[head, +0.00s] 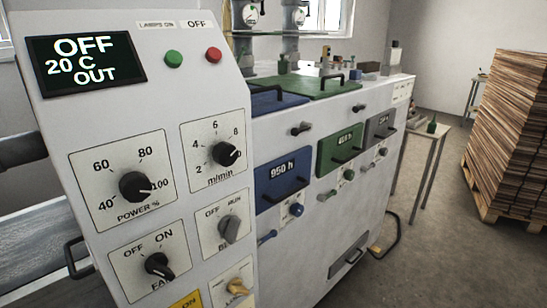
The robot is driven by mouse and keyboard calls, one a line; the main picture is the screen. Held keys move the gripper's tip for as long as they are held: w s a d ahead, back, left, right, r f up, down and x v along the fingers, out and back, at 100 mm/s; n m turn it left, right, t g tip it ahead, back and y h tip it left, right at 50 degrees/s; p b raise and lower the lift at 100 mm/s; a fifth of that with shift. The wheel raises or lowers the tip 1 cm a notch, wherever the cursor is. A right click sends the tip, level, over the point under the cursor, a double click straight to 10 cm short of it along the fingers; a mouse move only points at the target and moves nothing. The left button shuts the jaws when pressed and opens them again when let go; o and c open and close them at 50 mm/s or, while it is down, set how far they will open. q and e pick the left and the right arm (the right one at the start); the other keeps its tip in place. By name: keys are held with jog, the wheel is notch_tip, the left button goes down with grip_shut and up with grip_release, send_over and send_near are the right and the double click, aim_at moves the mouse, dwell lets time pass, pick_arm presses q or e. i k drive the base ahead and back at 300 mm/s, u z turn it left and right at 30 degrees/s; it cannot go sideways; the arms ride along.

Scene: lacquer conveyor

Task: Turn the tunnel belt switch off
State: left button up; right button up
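The belt switch (229,228) is a grey rotary knob on a white plate at the lower right of the slanted control panel (190,92). Its plate reads OFF on the left and RUN on the right; the label below is partly hidden and starts with "BE". The knob's grip is tilted, its upper end leaning right toward RUN. A dark display (86,63) on the panel reads OFF, 20 C, OUT. Neither gripper is in view, and nothing touches the switch.
Close by are the fan knob (158,264), power knob (135,187), speed knob (224,154), a yellow knob (238,286), and green (174,58) and red (213,54) buttons. The machine body extends right. A wood stack (510,130) stands beyond open floor.

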aim_at(230, 226)
jog(key=z, duration=1.6)
jog(key=k, duration=0.8)
jog(key=u, duration=1.65)
